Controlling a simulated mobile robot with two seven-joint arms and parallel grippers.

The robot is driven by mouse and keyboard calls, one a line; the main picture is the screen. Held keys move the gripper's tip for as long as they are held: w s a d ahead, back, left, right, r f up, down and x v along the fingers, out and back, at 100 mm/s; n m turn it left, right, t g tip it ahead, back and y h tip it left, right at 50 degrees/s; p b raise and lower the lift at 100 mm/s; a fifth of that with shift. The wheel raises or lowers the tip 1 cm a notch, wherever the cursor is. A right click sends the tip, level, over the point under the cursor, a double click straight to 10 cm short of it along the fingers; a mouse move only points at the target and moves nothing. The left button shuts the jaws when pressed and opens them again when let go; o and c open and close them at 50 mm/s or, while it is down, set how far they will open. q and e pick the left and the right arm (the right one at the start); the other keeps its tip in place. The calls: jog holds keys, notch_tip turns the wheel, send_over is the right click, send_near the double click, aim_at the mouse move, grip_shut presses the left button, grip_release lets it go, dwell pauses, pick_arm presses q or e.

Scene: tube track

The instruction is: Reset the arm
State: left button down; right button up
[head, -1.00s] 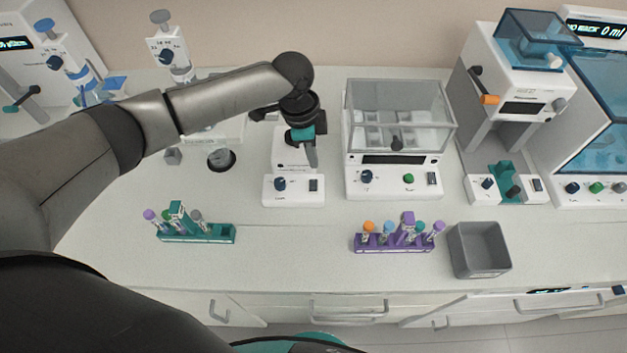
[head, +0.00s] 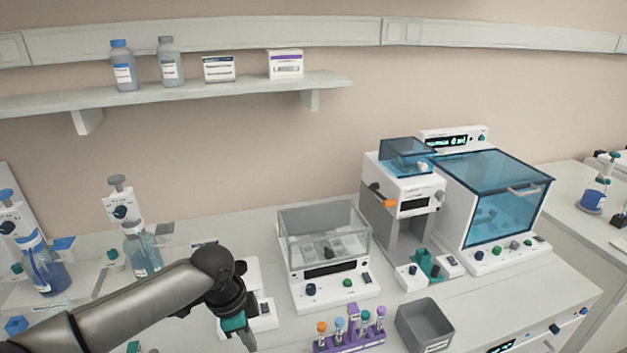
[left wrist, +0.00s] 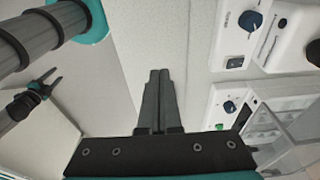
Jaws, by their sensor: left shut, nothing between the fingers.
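My left gripper (head: 247,341) is at the lower edge of the head view, in front of a small white device (head: 262,318). It points down and its tips are partly cut off. In the left wrist view its two grey fingers (left wrist: 159,75) lie together, with nothing between them. The left arm reaches in from the lower left. A second dark gripper, my right one (left wrist: 53,80), shows small at the left of the left wrist view. Its two fingers look spread and empty. It does not show in the head view.
A purple rack with several capped tubes (head: 350,343) and a grey bin (head: 425,325) stand at the front of the bench. Behind are a clear-lidded device (head: 325,240), a white machine (head: 405,200) and a blue-windowed cabinet (head: 495,205). A shelf (head: 200,95) hangs above.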

jog(key=w, duration=0.5)
pick_arm(q)
jog(key=s+d+f+n+t+h, duration=0.1)
jog(key=s+d+f+n+h, duration=0.1)
jog(key=s+d, duration=0.8)
jog(key=s+a+r+n+t+y, duration=0.2)
jog(key=s+a+r+n+y, duration=0.1)
jog(key=s+a+n, duration=0.9)
notch_tip(320, 180, down, 31)
jog(key=s+a+m+g+b, duration=0.1)
jog(key=s+a+b, duration=0.1)
jog(key=b, duration=0.7)
jog(key=s+a+f+b, duration=0.1)
jog(key=s+f+b, duration=0.3)
jog(key=s+f, duration=0.3)
jog(key=s+a+f+g+b, duration=0.1)
jog(key=s+f+b, duration=0.3)
jog(key=s+f, duration=0.4)
notch_tip(320, 180, down, 8)
jog(key=shift+s+a+r+m+g+y, duration=0.15)
jog(key=shift+r+m+g+y, duration=0.15)
jog(key=shift+y, duration=0.1)
pick_arm(e)
notch_tip(320, 180, down, 17)
jog(key=s, duration=0.2)
jog(key=shift+a, duration=0.1)
